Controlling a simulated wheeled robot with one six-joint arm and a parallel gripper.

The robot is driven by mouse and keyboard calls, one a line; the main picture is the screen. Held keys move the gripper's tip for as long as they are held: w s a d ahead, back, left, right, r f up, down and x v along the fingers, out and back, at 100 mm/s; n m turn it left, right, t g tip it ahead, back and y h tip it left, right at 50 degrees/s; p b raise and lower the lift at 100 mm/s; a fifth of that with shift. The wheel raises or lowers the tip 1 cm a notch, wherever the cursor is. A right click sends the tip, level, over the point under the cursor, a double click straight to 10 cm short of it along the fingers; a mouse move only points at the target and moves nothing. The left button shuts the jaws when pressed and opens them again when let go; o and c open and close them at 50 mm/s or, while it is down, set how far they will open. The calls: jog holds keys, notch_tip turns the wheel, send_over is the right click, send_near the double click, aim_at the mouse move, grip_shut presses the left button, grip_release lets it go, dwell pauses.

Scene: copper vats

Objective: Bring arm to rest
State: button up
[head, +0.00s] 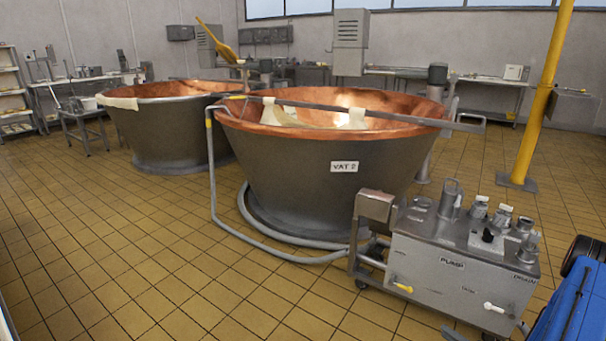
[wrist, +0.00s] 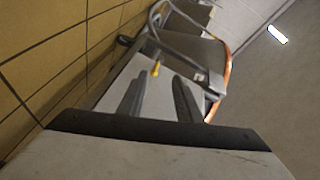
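My gripper (wrist: 158,96) shows in the wrist view with its two dark fingers apart and nothing between them. Beyond the fingers are a grey metal surface and a small yellow handle (wrist: 156,69), apparently part of the pump cart. I cannot make out my gripper in the head view. The pump cart (head: 455,275), a grey steel box marked PUMP and DRAIN, stands at the front right in the head view.
Vat 2 (head: 300,180), copper-lined, stands behind the cart with a metal bar across its rim. A second vat (head: 165,135) is to its left. A yellow post (head: 540,100) stands at right, a blue object (head: 575,310) at bottom right. Tiled floor at left is clear.

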jog(key=w+d+r+n+g+h, duration=0.1)
jog(key=w+r+n+g+h, duration=0.15)
jog(key=w+r, duration=0.5)
jog(key=w+d+r+n+g+h, duration=0.15)
jog(key=w+r+h, duration=0.25)
jog(key=r, duration=0.6)
jog(key=s+a+r+n+h, duration=0.1)
jog(key=s+a+r+h, duration=0.15)
jog(key=r, duration=0.65)
jog(key=s+a+r+h, duration=0.2)
jog(key=a+r+h, duration=0.1)
jog(key=r, duration=0.7)
jog(key=s+a+r+g, duration=0.1)
jog(key=s+a+r, duration=0.45)
jog(key=s, duration=0.25)
jog(key=s+a+r+g, duration=0.2)
jog(key=s+a+r, duration=0.3)
jog(key=s+r, duration=0.25)
jog(key=s+a, duration=0.4)
jog(key=s, duration=0.4)
jog(key=s+a+n+g+y, duration=0.1)
jog(key=s+a, duration=0.3)
jog(key=s, duration=0.4)
jog(key=s+a+r+n+g+y, duration=0.1)
jog(key=s+a, duration=0.3)
jog(key=s, duration=0.3)
jog(key=shift+s+a, duration=0.35)
jog(key=shift+s, duration=0.05)
